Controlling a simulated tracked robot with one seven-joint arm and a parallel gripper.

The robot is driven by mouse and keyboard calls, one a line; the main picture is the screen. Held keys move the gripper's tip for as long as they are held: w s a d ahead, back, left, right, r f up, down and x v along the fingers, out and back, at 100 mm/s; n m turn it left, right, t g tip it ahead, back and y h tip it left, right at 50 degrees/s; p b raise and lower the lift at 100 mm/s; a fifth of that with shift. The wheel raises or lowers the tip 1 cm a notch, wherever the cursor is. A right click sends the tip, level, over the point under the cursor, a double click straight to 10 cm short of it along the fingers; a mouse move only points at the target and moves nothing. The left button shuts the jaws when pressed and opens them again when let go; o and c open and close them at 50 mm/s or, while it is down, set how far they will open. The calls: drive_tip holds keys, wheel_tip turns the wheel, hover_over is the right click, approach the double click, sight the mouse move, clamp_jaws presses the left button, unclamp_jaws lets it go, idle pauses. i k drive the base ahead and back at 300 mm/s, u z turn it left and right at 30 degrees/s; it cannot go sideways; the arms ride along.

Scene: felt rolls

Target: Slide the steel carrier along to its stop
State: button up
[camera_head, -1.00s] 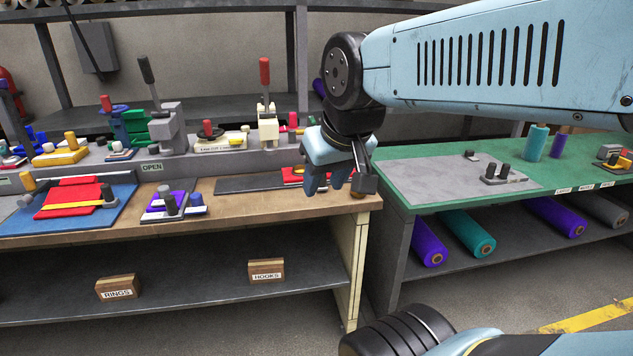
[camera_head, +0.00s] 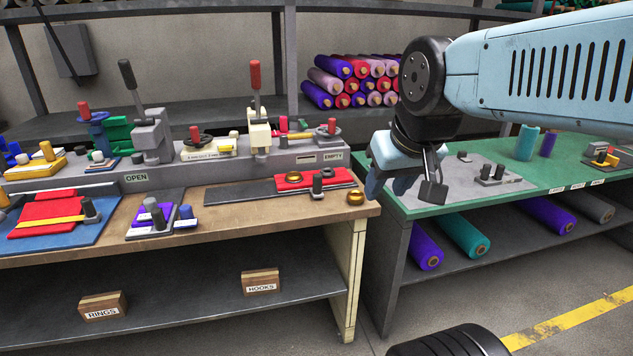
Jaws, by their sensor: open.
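I cannot tell for certain which piece is the steel carrier. A small grey metal block with two dark posts (camera_head: 492,177) sits on a grey plate (camera_head: 440,192) on the green table. Another piece with dark posts (camera_head: 318,186) stands at the front edge of a red felt piece on the wooden bench. My gripper (camera_head: 389,187) is open and points down, with nothing seen between its fingers. No stop can be made out clearly.
Brass cups (camera_head: 355,197) sit near the bench's right end. A dark strip (camera_head: 235,193) runs left of the red felt (camera_head: 300,180). Lever presses (camera_head: 150,130) line the raised grey ledge. A teal roll (camera_head: 527,142) stands on the green table. Felt rolls (camera_head: 350,80) are stacked behind.

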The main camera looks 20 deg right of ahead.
sight(311, 181)
drive_tip(key=z, duration=0.1)
drive_tip(key=i, duration=1)
drive_tip(key=u, duration=0.1)
